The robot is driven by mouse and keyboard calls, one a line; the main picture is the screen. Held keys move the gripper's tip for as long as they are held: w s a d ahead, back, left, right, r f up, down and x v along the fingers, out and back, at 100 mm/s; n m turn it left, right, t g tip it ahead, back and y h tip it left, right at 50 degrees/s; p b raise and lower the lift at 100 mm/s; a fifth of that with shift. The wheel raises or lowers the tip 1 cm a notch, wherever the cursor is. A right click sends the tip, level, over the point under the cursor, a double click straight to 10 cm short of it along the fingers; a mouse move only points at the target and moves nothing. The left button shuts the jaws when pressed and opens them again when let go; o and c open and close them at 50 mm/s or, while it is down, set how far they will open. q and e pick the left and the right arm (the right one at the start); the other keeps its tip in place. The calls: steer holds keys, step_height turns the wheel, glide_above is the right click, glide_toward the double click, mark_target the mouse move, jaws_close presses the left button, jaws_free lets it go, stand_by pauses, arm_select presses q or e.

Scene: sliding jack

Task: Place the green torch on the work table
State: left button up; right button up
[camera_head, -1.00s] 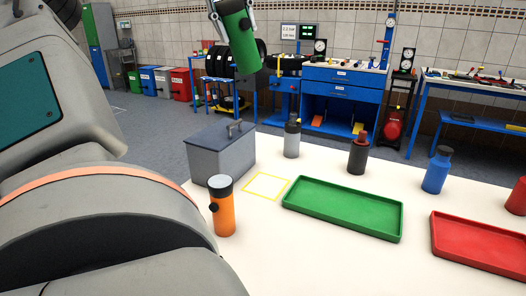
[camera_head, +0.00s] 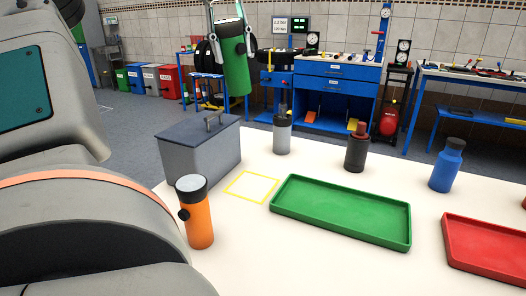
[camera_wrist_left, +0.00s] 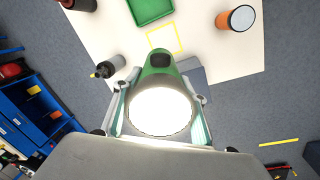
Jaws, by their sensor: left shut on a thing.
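The green torch (camera_head: 236,66) is held upright in the air by my left gripper (camera_head: 228,22), above and behind the grey box in the head view. In the left wrist view the torch's bright round end (camera_wrist_left: 160,110) faces the camera, with gripper fingers on both sides. The white work table (camera_head: 240,262) spreads below, with a yellow square outline (camera_head: 252,187) on it. An orange torch (camera_head: 198,218) stands upright at the table's near left. My right gripper is not in view.
A grey lidded box (camera_head: 203,158) stands left of the yellow square. A green tray (camera_head: 340,210) and a red tray (camera_head: 490,250) lie to the right. A grey bottle (camera_head: 282,135), a dark bottle (camera_head: 356,150) and a blue bottle (camera_head: 446,168) stand behind the trays.

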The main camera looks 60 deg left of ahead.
mark_target(249, 85)
arm_select(q)
steer(key=shift+g, duration=0.8)
steer(key=w+f+b, duration=0.1)
steer(key=f, duration=0.2)
steer(key=w+f, duration=0.2)
steer(key=f, duration=0.1)
steer(key=w+f+b, duration=0.1)
steer(key=f, duration=0.2)
steer(key=shift+w+a+f+b, duration=0.1)
steer(key=shift+w+b, duration=0.05)
steer(key=shift+b, duration=0.15)
steer(key=shift+w+f, duration=0.1)
steer(key=shift+f, duration=0.2)
step_height(249, 85, down, 20)
steer(key=b, duration=0.5)
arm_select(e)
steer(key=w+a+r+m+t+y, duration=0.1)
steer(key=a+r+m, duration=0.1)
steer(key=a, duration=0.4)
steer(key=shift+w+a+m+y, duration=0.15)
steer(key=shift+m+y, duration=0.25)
arm_select(q)
steer(key=o, duration=1.3)
steer(key=shift+f, duration=0.1)
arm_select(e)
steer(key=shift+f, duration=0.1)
